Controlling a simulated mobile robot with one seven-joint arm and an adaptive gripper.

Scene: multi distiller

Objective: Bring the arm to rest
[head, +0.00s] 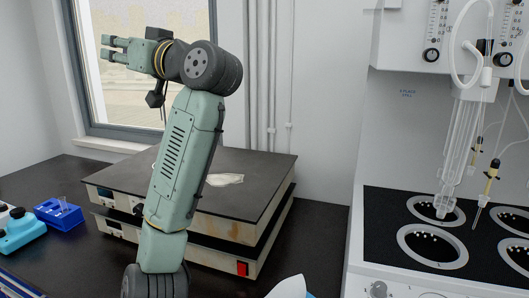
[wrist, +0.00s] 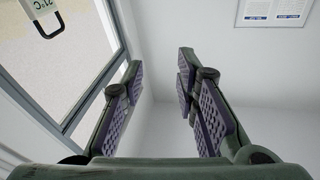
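My gripper (head: 113,49) is at the upper left in the head view, raised in front of the window and pointing left. My green arm (head: 185,150) rises from the bottom of that view and bends at the top. In the wrist view the gripper's two fingers (wrist: 160,95) stand well apart with nothing between them. The gripper touches nothing that I can see.
Behind the arm is a stacked box-like device (head: 255,205) on the black bench (head: 60,185). A blue rack (head: 60,216) lies at left. A distiller unit (head: 405,150) with glassware stands at right. The window (head: 150,95) is behind the gripper.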

